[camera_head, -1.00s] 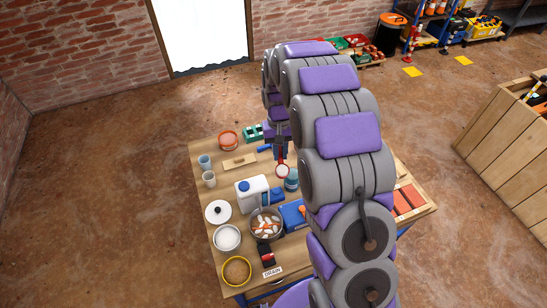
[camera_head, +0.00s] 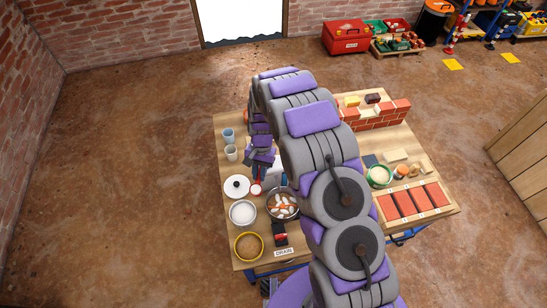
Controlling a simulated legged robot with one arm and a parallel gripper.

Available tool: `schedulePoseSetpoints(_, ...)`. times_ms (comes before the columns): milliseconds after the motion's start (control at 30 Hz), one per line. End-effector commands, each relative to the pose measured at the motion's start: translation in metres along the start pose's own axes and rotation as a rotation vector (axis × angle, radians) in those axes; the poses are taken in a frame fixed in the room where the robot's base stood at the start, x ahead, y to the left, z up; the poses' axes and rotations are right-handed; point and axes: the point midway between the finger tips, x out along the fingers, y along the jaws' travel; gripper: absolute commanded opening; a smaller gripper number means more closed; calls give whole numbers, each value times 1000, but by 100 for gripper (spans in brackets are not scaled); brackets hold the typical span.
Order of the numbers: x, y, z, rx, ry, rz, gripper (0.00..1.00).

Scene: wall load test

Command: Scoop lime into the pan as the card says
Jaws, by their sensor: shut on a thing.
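My gripper (camera_head: 261,172) is small and partly hidden by my arm. It is shut on a small red-rimmed scoop with a pale face (camera_head: 256,189), held low over the table near the white lidded pot. A white bowl (camera_head: 243,212) holds something pale, perhaps the lime. A round pan (camera_head: 283,204) with white and orange pieces stands to its right; I cannot tell if this is the task's pan. No card with readable instructions shows. Whether the scoop holds anything is too small to tell.
A white pot with a black knob (camera_head: 236,187), two cups (camera_head: 229,142) and a yellow-rimmed brown bowl (camera_head: 248,245) crowd the left. A black-and-red device (camera_head: 280,234) and DRAIN label (camera_head: 284,252) are in front. A brick wall (camera_head: 375,118) and green bowl (camera_head: 379,176) are right.

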Motion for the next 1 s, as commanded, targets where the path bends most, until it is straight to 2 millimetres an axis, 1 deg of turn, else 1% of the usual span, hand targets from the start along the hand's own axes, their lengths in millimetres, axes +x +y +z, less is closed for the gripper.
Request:
schedulePoseSetpoints(33, 13, -8, 5, 11, -9, -2, 0)
schedulePoseSetpoints(200, 50, -26, 18, 53, -32, -16, 0)
schedulePoseSetpoints(300, 66, -34, 25, 72, -42, -25, 0)
schedulePoseSetpoints(400, 77, -38, 29, 87, -46, -33, 0)
schedulePoseSetpoints(500, 84, -41, 32, 95, -50, -37, 0)
schedulePoseSetpoints(600, 86, -42, 33, 98, -52, -38, 0)
schedulePoseSetpoints(1000, 87, -43, 33, 99, -51, -37, 0)
